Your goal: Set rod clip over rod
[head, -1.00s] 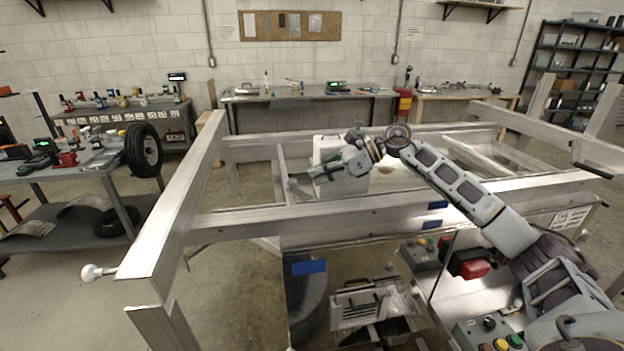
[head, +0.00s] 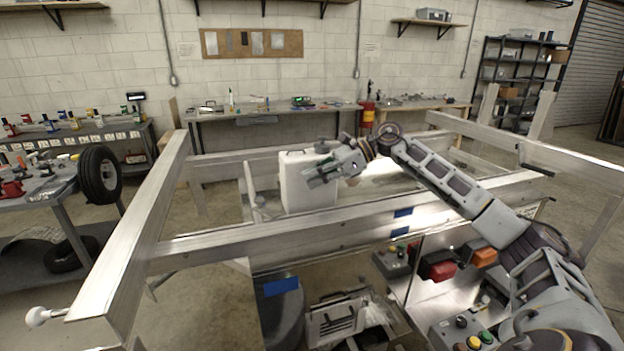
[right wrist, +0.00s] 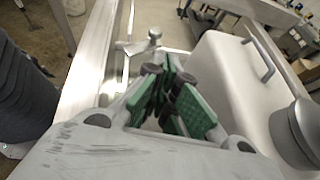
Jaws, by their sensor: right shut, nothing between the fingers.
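My right gripper (head: 310,177) is shut and empty, held above the frame's front rail, in front of a white tank. In the right wrist view its green-padded fingers (right wrist: 168,85) are together. Beyond them a thin metal rod (right wrist: 129,38) runs up the picture, with a small grey clip-like piece with a knob (right wrist: 150,42) near it; I cannot tell whether this piece is around the rod or beside it. A slim upright bar (head: 250,180) stands left of the tank in the head view. My left gripper is not in view.
The aluminium rails (head: 290,232) surround the work area. The white tank (head: 293,188) stands close to the gripper; its side and handle also show in the right wrist view (right wrist: 228,85). Control boxes (head: 395,262) sit below the front rail. Back benches (head: 275,112) are far off.

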